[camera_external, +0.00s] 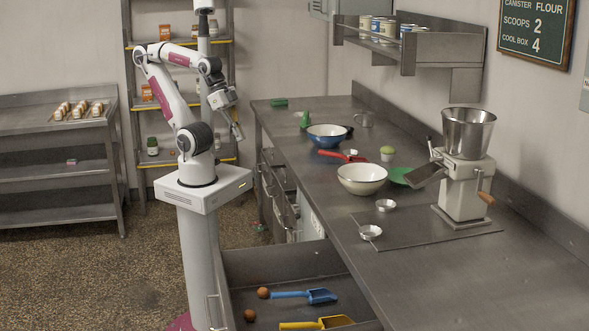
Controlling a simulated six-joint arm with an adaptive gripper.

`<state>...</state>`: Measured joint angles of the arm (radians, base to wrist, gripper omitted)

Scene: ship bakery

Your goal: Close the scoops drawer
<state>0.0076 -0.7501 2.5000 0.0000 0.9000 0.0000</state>
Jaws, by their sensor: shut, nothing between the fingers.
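The scoops drawer (285,277) is pulled out from the counter at the bottom of the view. A blue scoop (318,296), a yellow scoop (332,322) and two brown balls (263,293) lie inside it. Its handle (213,311) is on the left front, partly cut off by the picture's lower edge. My gripper (238,132) is shut and empty. It points down, well above and behind the drawer, to the left of the counter's far end, and touches nothing that I can see.
The counter (300,122) holds a blue bowl (327,137), a white bowl (362,180), a red scoop (343,155), small metal cups and a mill (467,165). Other drawers (278,190) are in the counter front farther back. Open floor (90,280) lies left of my base.

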